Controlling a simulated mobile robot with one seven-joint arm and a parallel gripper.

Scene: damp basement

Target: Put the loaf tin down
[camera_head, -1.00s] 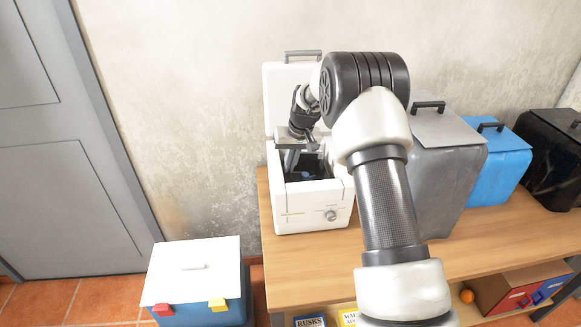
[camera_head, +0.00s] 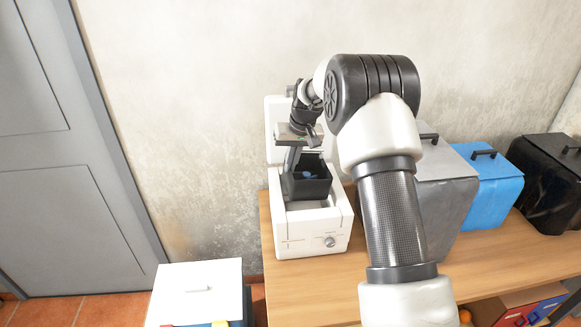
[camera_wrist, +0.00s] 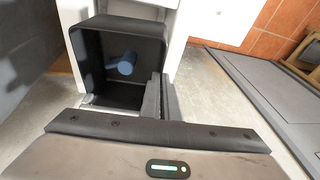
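The loaf tin (camera_head: 318,188) is a black, open-topped square tin with a blue piece inside at its bottom. It is partly out of the white bread machine (camera_head: 305,240), above its open well, and looks roughly upright. My gripper (camera_head: 291,165) comes down from above on the tin's left side in the head view. In the wrist view the tin (camera_wrist: 120,40) is at upper left, and my gripper (camera_wrist: 161,95) is shut on one wall, with a finger on either side. The tin's underside is hidden.
The bread machine's lid stands open behind. The wooden shelf top (camera_head: 385,270) has free room in front of the bins. A grey lidded bin (camera_head: 445,195), a blue bin (camera_head: 492,175) and a black bin (camera_head: 545,185) stand to the right. A white-lidded box (camera_head: 198,285) is on the floor.

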